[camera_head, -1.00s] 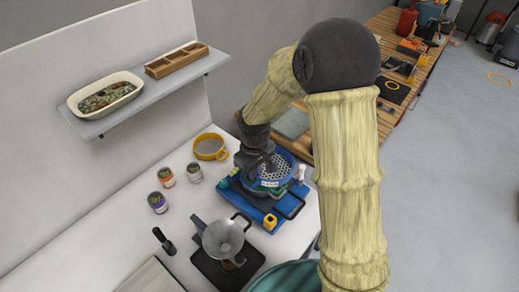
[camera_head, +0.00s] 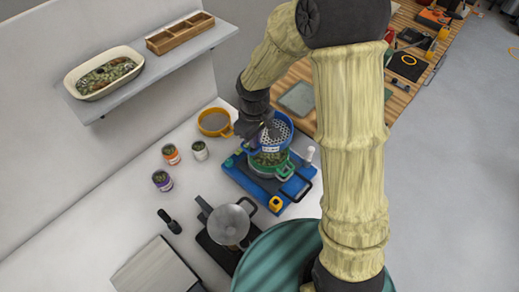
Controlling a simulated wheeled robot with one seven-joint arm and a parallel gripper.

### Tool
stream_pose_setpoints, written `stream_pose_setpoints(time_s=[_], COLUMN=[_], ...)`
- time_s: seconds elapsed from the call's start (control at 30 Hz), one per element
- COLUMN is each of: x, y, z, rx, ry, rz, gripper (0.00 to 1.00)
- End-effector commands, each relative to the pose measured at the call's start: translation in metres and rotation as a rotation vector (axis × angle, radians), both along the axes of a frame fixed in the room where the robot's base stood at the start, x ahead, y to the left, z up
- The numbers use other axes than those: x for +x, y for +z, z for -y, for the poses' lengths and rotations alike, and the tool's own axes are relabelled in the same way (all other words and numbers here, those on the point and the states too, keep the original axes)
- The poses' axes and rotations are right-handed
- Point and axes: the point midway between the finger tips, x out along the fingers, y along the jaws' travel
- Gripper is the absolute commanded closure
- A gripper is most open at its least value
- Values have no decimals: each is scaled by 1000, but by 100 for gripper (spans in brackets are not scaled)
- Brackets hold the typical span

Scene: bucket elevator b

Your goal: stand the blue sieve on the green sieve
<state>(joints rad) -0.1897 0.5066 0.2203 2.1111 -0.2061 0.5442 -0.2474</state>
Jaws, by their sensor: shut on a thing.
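The blue sieve (camera_head: 280,131), with a perforated grey plate inside, is at my gripper (camera_head: 259,143). My gripper is shut on its near-left side; the fingertips are hard to make out. The blue sieve looks tilted and sits above and slightly behind the green sieve. The green sieve (camera_head: 286,169) stands on the blue tray-like base (camera_head: 243,178), with greenish contents showing inside it. The blue sieve and my gripper hide part of its far rim. I cannot tell whether the two sieves touch.
A yellow sieve (camera_head: 214,122) and several small jars (camera_head: 171,154) stand to the left. A metal funnel-like vessel (camera_head: 229,224) is in front, near a teal drum (camera_head: 265,262). A shelf (camera_head: 150,75) juts from the wall. Bare white counter lies between the jars and base.

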Motion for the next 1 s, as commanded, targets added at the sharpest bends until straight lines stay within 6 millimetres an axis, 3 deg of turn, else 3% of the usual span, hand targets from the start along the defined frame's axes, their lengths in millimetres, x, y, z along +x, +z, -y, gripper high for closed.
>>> stream_pose_setpoints(time_s=[0.2,0.57,0.83,1.0], x=[0,0,0,0], y=[-27,-31,-62,-70], z=[0,0,0,0], rx=[-1,0,-1,0], ry=[1,1,1,1], rz=[-2,0,-3,1], gripper=[100,100,100,100])
